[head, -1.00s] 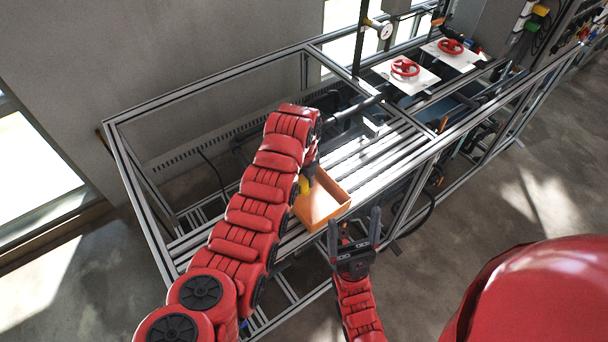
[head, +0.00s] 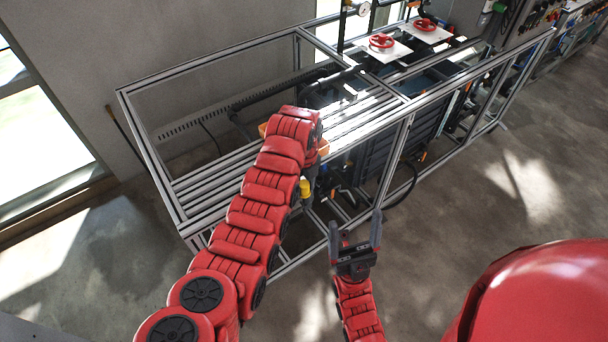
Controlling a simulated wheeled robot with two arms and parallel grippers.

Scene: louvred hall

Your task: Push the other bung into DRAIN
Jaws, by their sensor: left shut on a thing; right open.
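My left arm reaches in from the left, and its end hangs in front of the frame. A small yellow bung (head: 305,187) shows below the end of that arm, held in my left gripper (head: 309,174), whose fingers are mostly hidden by the arm. My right gripper (head: 357,234) is open and empty, in front of the frame over the floor, with its two dark fingers pointing up. I cannot make out a label reading DRAIN or its opening.
An orange bin (head: 324,152) is mostly hidden behind my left arm on the slatted metal frame (head: 225,167). Two red handwheels (head: 381,41) (head: 424,25) sit on white plates at the back. A dark tank (head: 403,128) stands inside the frame. The floor at right is clear.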

